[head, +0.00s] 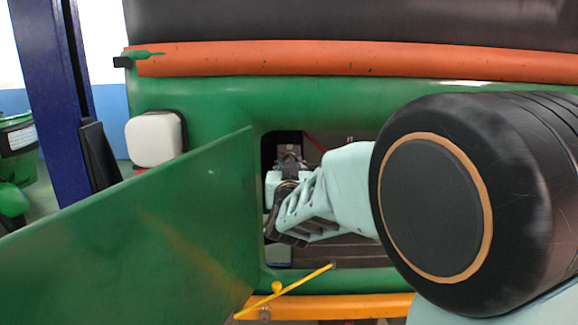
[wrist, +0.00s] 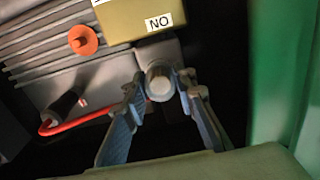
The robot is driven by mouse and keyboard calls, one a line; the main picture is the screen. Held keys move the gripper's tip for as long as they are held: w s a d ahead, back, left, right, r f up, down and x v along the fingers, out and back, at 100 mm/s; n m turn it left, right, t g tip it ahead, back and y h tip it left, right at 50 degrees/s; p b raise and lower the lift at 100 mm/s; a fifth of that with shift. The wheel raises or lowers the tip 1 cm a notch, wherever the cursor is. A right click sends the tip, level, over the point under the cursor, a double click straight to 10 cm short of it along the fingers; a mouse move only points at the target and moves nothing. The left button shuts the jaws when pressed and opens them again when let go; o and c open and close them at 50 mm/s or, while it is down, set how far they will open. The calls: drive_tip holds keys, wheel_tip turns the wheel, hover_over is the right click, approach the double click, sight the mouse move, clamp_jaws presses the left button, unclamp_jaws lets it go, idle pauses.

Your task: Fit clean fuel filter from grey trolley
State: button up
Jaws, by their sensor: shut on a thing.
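My gripper (wrist: 160,88) reaches through the hatch opening in the green body panel. It shows partly in the head view (head: 287,184). In the wrist view its two blue-padded fingers are closed on a small pale grey cylinder, the fuel filter (wrist: 159,83). The filter's round end faces the camera, and a dark grey mount or bracket sits right behind it. I cannot tell whether the filter is seated there. In the head view the filter is not clearly distinguishable behind the fingers. The grey trolley is not in view.
The open green hatch door (head: 140,225) stands left of the opening. Inside are a ribbed grey engine block (wrist: 40,50), a box marked "NO" (wrist: 125,22), an orange knob (wrist: 83,40) and a red hose (wrist: 75,123). A green wall (wrist: 280,80) is close on the right.

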drive_tip(key=shift+w, duration=0.45)
idle(1.1)
